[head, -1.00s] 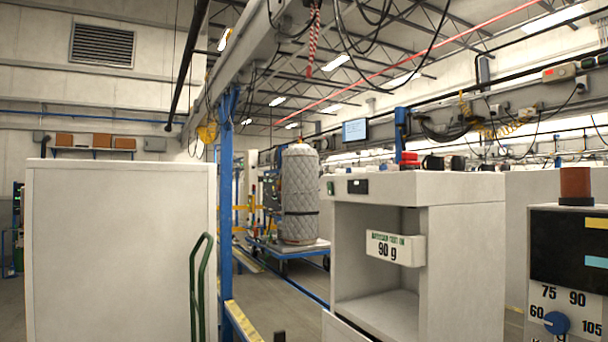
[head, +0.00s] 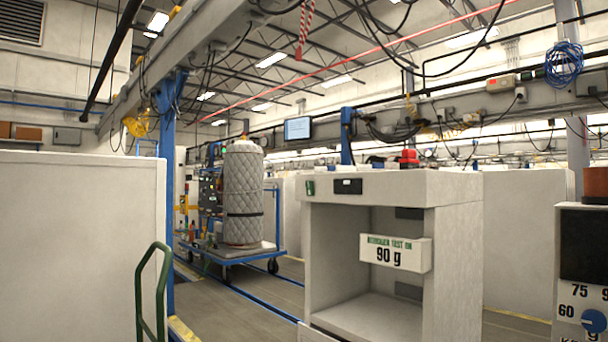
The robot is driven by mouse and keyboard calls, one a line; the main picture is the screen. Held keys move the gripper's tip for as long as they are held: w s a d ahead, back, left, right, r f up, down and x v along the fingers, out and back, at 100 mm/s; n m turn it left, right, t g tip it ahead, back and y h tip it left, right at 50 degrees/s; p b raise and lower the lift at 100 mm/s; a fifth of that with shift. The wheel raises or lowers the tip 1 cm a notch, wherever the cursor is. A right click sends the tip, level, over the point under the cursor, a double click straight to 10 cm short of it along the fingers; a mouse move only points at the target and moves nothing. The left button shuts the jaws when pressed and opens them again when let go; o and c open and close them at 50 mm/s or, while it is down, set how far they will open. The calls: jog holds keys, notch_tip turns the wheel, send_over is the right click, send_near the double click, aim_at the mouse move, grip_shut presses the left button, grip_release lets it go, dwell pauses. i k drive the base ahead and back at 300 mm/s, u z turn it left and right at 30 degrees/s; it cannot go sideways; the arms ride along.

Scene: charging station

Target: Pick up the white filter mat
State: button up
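I see no white filter mat that I can make out in the head view. My gripper does not show in this view either.
A white cabinet (head: 75,250) fills the left, with a green handle (head: 139,300) by its edge. An open-fronted white cabinet (head: 440,215) stands right of centre, its visible shelf bare. A quilted grey cylinder (head: 243,195) stands on a blue cart (head: 236,254). Floor between is clear.

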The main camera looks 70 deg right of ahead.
aim_at(337, 168)
jog(key=z, duration=0.2)
jog(key=i, duration=1.65)
jog(key=z, duration=1.45)
jog(key=i, duration=0.8)
jog(key=z, duration=1)
